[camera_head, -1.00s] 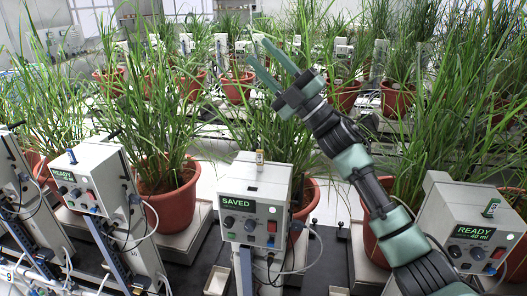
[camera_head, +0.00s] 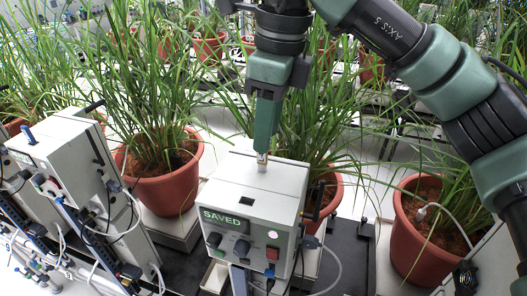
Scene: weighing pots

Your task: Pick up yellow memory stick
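The yellow memory stick (camera_head: 262,161) stands upright on top of the middle control box (camera_head: 254,188), whose screen reads SAVED. Only a small part of the stick shows below my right gripper (camera_head: 264,148). The gripper points straight down, with its fingertips at the stick's upper part. I see the fingers edge-on, one in front of the other, so the gap between them is hidden and I cannot tell whether they touch the stick. My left gripper is not in view.
Another control box (camera_head: 60,165) with a blue stick (camera_head: 28,134) in its top stands at the left. Potted plants stand behind and beside the boxes, with a red pot (camera_head: 165,180) left of the middle box and another pot (camera_head: 425,235) at the right. Leaves crowd the gripper.

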